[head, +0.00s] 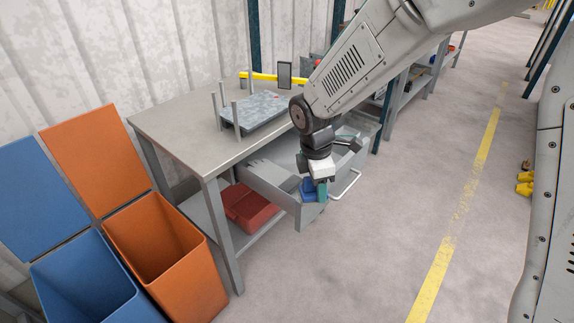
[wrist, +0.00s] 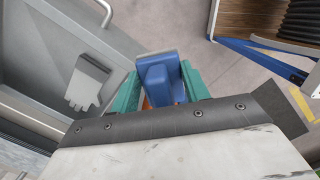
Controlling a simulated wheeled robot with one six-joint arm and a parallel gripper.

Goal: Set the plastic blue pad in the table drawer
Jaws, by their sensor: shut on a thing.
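The blue pad (head: 308,187) is a small blue block held between the teal fingertips of my gripper (head: 318,190). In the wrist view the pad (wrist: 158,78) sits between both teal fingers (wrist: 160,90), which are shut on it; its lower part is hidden. The table drawer (head: 268,194) is grey and pulled open under the tabletop. My gripper is at the drawer's near front corner in the head view. In the wrist view the drawer (wrist: 100,35) lies to the left, and the pad appears over or just beside its wall; its height above the rim is unclear.
A grey glove-like item (wrist: 86,82) lies in the drawer. The drawer has a pale bar handle (head: 347,187). A red box (head: 250,208) sits on the table's lower shelf. Orange (head: 170,250) and blue (head: 85,285) bins stand at left. Floor right of the drawer is clear.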

